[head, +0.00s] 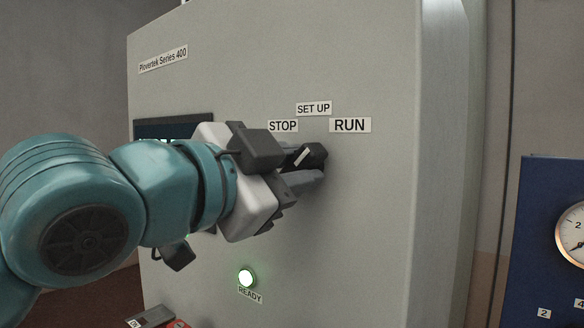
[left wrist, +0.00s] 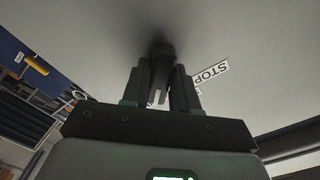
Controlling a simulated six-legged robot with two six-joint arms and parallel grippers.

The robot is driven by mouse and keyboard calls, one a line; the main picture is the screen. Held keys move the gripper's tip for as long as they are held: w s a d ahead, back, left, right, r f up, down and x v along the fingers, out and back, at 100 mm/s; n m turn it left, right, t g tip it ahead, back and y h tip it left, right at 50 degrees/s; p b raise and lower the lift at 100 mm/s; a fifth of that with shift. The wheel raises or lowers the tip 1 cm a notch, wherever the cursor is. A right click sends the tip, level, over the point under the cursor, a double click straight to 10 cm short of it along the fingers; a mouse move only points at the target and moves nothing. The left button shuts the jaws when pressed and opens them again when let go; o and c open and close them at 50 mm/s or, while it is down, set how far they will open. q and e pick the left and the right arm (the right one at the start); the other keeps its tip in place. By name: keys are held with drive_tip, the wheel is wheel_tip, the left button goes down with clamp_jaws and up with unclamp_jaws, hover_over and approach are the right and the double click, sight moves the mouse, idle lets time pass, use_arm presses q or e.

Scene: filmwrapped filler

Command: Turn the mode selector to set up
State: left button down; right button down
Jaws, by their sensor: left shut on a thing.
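The mode selector is a black knob (head: 316,153) on the grey cabinet front, below the labels STOP (head: 283,126), SET UP (head: 314,108) and RUN (head: 349,125). A white pointer line on it slants up to the right; which label it points at I cannot tell for sure. My left gripper (head: 304,165) is shut on the knob, its fingers on either side, partly hiding it. In the left wrist view the dark knob (left wrist: 161,62) sits between the fingers of the gripper (left wrist: 162,80), close to the panel. My right gripper is not in view.
A green lit lamp (head: 245,278) marked READY is below my arm. A dark screen (head: 160,130) is partly hidden behind my arm. A red part (head: 180,324) shows at the bottom edge. A blue panel with a gauge (head: 574,232) stands at the right.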

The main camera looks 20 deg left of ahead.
use_arm(q)
drive_tip(key=n+b, duration=0.2)
drive_tip(key=n, duration=0.1)
drive_tip(key=shift+f+n, duration=0.1)
drive_tip(key=shift+n, duration=0.2)
drive_tip(key=n+b, duration=0.1)
drive_tip(key=n, duration=0.4)
idle(0.5)
drive_tip(key=c, duration=1.1)
unclamp_jaws()
drive_tip(key=shift+o, duration=0.7)
drive_tip(key=shift+s, duration=0.2)
drive_tip(key=shift+w, duration=0.15)
